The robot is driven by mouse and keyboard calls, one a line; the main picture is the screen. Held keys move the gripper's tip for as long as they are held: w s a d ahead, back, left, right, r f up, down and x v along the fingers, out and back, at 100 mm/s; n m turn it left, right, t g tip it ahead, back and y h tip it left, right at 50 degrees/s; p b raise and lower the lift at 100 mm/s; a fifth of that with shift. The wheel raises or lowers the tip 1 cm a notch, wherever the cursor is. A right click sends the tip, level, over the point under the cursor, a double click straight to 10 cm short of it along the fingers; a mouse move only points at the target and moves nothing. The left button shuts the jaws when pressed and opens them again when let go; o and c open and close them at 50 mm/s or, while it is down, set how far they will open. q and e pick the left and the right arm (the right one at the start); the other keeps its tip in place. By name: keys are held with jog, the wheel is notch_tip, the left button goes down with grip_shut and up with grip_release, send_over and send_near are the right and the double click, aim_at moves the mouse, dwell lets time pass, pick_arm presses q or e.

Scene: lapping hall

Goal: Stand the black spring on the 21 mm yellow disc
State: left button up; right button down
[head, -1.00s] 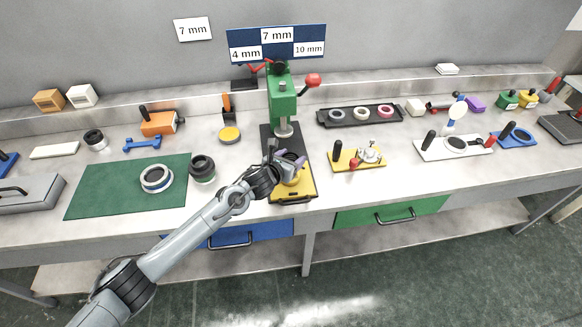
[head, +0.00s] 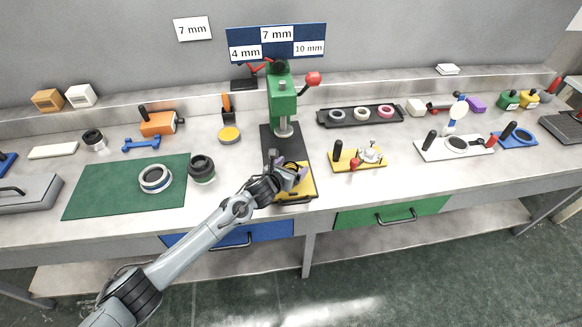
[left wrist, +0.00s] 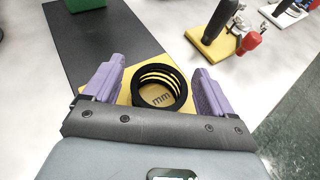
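The black spring (left wrist: 160,87) stands upright between my left fingers in the left wrist view. Through its coils I see a yellow face lettered "mm"; the number is hidden. This face lies on or within the yellow plate (left wrist: 148,66) in front of the green press; the disc's own edge cannot be made out. My left gripper (left wrist: 158,85) is open around the spring, with a small gap on each side. In the head view my left gripper (head: 291,174) is low over the yellow plate (head: 296,194) and mostly hides the spring. My right gripper is not in view.
The green press (head: 283,95) rises behind on a black base (head: 286,140). A yellow toggle-clamp fixture (head: 358,159) stands to the right. A dark ring (head: 202,168) and a green mat (head: 110,190) are to the left. A round yellow piece (head: 229,134) lies behind.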

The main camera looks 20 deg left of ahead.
pick_arm(q)
jog(key=shift+r, duration=0.2)
jog(key=shift+s+a+r+p, duration=0.1)
jog(key=shift+s+r+p, duration=0.2)
jog(key=shift+s, duration=0.1)
jog(key=p+v, duration=0.2)
jog(key=v, duration=0.9)
jog(key=s+d+f+n+g+y, duration=0.1)
jog(key=s+d+f+n+g, duration=0.15)
jog(key=s+n, duration=0.65)
jog(key=s+d+f+n+g, duration=0.2)
jog(key=s+f+n, duration=0.2)
jog(key=s+n, duration=0.5)
jog(key=s+a+n+g+y, duration=0.1)
jog(key=s+a+n+g, duration=0.1)
jog(key=s+n, duration=0.7)
jog(key=s+a+f+n+g, duration=0.1)
jog(key=s+a+n+g, duration=0.2)
jog(key=s+n, duration=0.6)
jog(key=shift+s+a+n+y, duration=0.3)
jog(key=shift+s+a+y, duration=0.1)
jog(key=shift+a, duration=0.55)
